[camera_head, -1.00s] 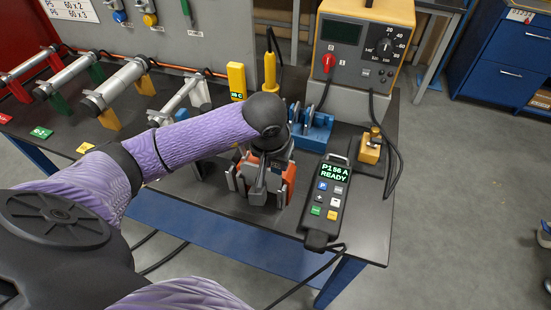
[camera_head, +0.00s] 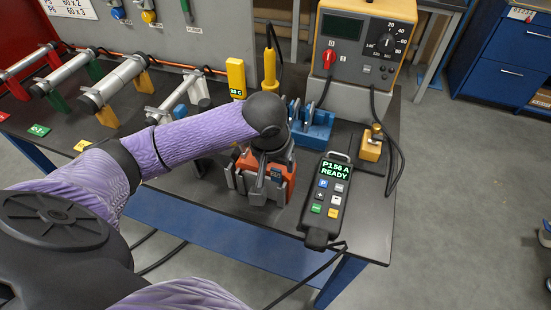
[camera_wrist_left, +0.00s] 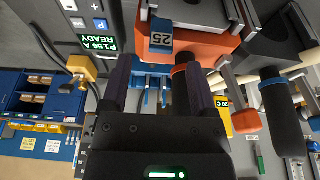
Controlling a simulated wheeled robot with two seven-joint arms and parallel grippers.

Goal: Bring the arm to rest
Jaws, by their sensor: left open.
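My left arm comes in from the left. Its gripper (camera_head: 268,165) is over an orange-and-grey device (camera_head: 283,190) on the bench; the wrist hides part of the device. In the left wrist view my gripper (camera_wrist_left: 160,82) has its two dark fingers apart. My right gripper is out of view.
A handheld controller (camera_head: 327,195) reading "P1 56 A READY" lies right of the device. A blue holder (camera_head: 315,130), a yellow meter (camera_head: 236,78) and a grey-yellow power unit (camera_head: 362,45) stand behind. Metal rollers (camera_head: 115,85) fill the left. Cables hang at the right.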

